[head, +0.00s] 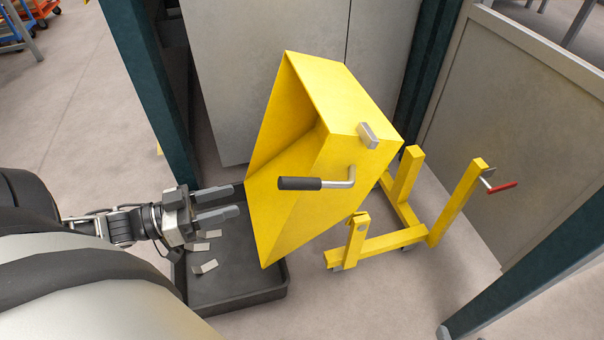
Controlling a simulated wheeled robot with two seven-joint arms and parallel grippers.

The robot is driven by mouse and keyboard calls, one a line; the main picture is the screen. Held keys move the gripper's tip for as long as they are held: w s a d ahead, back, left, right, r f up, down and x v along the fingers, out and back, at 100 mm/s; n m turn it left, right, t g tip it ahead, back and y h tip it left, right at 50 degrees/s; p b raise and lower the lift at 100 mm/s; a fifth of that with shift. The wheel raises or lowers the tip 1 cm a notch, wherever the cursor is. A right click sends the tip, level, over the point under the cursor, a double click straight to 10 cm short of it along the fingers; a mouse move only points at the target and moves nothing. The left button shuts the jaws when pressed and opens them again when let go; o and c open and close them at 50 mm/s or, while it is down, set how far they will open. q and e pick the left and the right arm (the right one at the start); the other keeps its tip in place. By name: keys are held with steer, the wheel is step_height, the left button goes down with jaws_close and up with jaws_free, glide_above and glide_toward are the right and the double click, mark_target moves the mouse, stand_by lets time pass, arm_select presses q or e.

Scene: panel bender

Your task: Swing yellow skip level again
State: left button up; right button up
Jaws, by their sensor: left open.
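The yellow skip (340,112) is tipped steeply to the left, its open side facing left over a dark tray. A bent steel handle with a black grip (300,184) sticks out from its near side. The skip's yellow wheeled frame (385,240) stands on the floor to the right and below it. A post of the frame carries a red-handled lever (500,188). My left gripper (236,204) is open and empty, left of the skip and above the tray, with its fingers pointing right toward the skip's lower edge. The black grip is a little to its right, apart from it. My right gripper is not in view.
The dark tray (262,297) on the floor holds several small grey metal pieces. Dark teal machine posts (150,85) and grey panels (265,60) stand behind. A grey panel wall (525,110) closes the right side.

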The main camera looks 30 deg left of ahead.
mark_target(296, 180)
arm_select(q)
steer(key=b+x, duration=0.3)
steer(key=x, duration=1.1)
steer(key=shift+d+b, duration=0.1)
steer(key=shift+b, duration=0.3)
steer(key=shift+w+d, duration=0.25)
steer(key=shift+w, duration=0.1)
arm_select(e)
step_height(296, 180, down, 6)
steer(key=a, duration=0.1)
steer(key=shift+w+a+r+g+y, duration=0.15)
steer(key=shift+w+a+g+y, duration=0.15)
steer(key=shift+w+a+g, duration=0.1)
